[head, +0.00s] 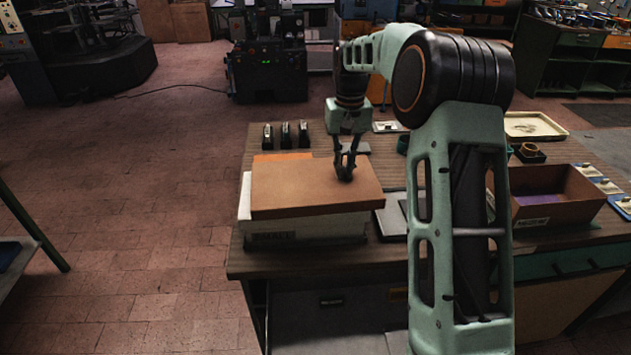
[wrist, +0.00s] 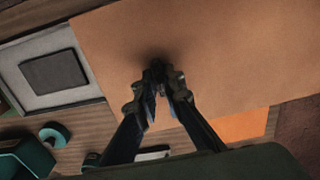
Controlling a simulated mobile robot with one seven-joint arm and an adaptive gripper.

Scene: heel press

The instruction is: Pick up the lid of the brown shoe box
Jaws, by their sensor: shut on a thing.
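The brown lid (head: 310,190) is a flat slab over a white box (head: 310,228) at the left of the workbench. It also fills much of the wrist view (wrist: 215,50). My gripper (head: 345,172) points down onto the lid near its right side. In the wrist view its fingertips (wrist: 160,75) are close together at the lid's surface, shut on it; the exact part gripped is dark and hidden. I cannot tell whether the lid touches the box beneath. An open brown box (head: 560,208) with purple inside stands at the right.
An orange piece (head: 283,157) shows past the lid's back edge. Several small dark-topped items (head: 286,135) stand behind it. A grey tray with a dark pad (wrist: 55,70) lies beside the lid. A cream tray (head: 535,126) is at the back right. My arm hides part of the bench.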

